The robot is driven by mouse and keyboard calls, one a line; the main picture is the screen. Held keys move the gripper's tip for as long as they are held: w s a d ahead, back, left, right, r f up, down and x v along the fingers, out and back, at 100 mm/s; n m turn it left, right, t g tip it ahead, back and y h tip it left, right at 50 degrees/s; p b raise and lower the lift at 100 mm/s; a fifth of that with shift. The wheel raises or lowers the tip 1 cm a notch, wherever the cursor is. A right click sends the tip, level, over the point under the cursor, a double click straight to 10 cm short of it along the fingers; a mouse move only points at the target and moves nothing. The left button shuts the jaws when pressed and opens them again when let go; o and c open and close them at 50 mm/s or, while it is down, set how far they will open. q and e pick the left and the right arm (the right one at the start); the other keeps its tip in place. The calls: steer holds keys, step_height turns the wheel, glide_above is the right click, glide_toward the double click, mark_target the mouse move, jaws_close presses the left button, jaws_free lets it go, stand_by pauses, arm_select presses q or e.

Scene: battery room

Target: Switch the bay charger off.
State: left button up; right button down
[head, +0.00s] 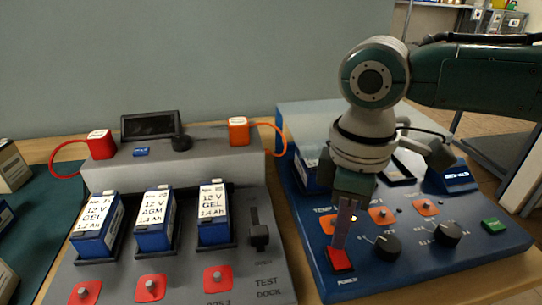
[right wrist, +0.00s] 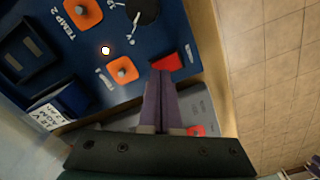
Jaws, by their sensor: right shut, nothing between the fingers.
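The bay charger (head: 420,268) is a blue box with a sloped panel at the right of the head view. Its red power switch (head: 342,262) is at the panel's front left corner, and shows in the right wrist view (right wrist: 168,62). My right gripper (head: 338,246) is shut and empty, pointing down with its purple fingertips at the far edge of the switch. In the right wrist view the fingertips (right wrist: 162,74) overlap the switch's edge; I cannot tell whether they press it. A small lamp (head: 354,218) on the panel glows. My left gripper is not in view.
Black dials (head: 386,247), orange terminals (head: 381,215) and a green button (head: 490,226) sit on the charger panel.

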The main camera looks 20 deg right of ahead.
steer(key=shift+f+b, duration=0.45)
steer(key=shift+f, duration=0.35)
steer(key=shift+r, duration=0.1)
step_height(320, 180, up, 7)
steer(key=p, duration=0.8)
steer(key=shift+p, duration=0.3)
